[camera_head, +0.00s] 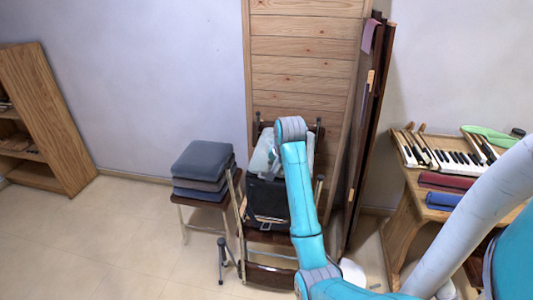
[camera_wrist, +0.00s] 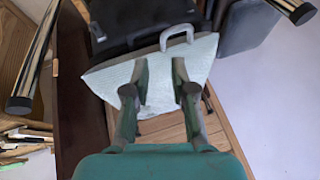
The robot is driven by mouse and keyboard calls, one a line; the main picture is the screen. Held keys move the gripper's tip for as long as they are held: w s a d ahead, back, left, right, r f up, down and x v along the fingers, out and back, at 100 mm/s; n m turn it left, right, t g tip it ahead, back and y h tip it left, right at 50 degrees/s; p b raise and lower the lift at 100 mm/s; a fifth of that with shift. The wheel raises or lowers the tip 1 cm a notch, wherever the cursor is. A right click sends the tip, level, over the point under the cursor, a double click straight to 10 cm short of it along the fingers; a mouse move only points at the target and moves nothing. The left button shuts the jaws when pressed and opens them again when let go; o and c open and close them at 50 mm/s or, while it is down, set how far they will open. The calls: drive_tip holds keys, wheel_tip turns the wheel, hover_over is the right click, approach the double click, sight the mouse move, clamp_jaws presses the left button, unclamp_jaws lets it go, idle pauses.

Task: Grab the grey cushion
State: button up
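A pale grey, cushion-like piece with a light handle (camera_wrist: 205,55) lies across the middle of the wrist view, wider than my gripper. It also shows as a pale patch (camera_head: 262,155) beside my arm's end in the head view. My gripper (camera_wrist: 160,66) has its two fingers apart, with the tips over this pale piece; I cannot tell whether they touch it. A stack of dark grey cushions (camera_head: 203,160) sits on a stool at the left in the head view. Part of this stack seems to show in the wrist view (camera_wrist: 245,25). In the head view, the fingertips are hidden behind my arm.
A black case (camera_head: 266,197) rests on a dark chair with metal posts; it is close to my gripper in the wrist view (camera_wrist: 120,22). A wooden panel (camera_head: 300,62) stands behind. A desk with piano keys (camera_head: 450,160) is at right. Floor at left is clear.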

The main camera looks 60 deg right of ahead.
drive_tip(key=shift+w+d+r+x, duration=0.1)
drive_tip(key=shift+x, duration=1.6)
drive_tip(key=shift+w+d+r+x, duration=0.1)
drive_tip(key=shift+w+d+x, duration=0.05)
drive_tip(key=shift+x, duration=1.5)
drive_tip(key=shift+w+d+r+x, duration=0.1)
drive_tip(key=shift+x, duration=1.6)
clamp_jaws()
